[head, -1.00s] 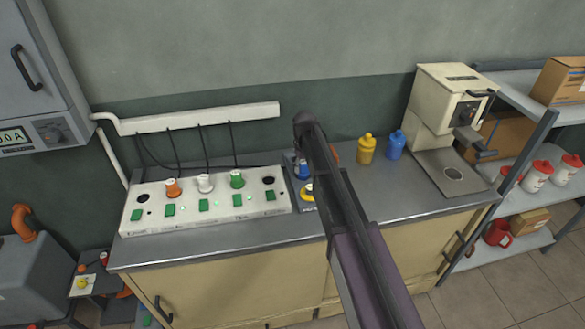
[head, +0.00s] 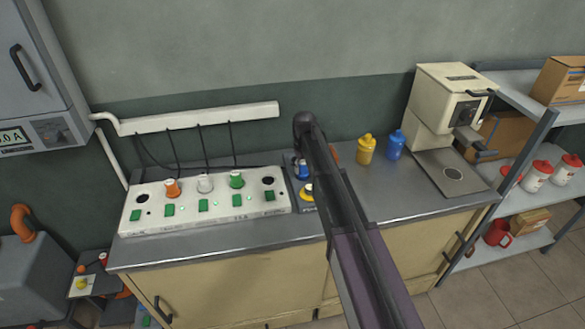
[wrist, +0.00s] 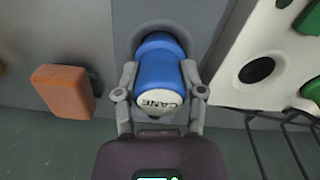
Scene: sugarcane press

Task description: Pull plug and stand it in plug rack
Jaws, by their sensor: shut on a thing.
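A blue plug (wrist: 158,68) with a white cap marked "CANE" is between the fingers of my gripper (wrist: 158,82) in the wrist view. The gripper is shut on it. The plug's far end meets a dark round base on the grey counter; whether it is seated there is hard to tell. In the head view the blue plug (head: 302,171) shows left of my arm, behind a yellow plug (head: 306,192) in a dark holder, which may be the plug rack. My arm hides the gripper's fingers and part of the holder there.
A white socket panel (head: 215,217) holds orange (head: 172,188), white (head: 205,183) and green (head: 236,179) plugs, with empty holes at both ends. An orange block (wrist: 63,88) lies near the gripper. Yellow (head: 366,149) and blue (head: 396,145) bottles stand right of my arm.

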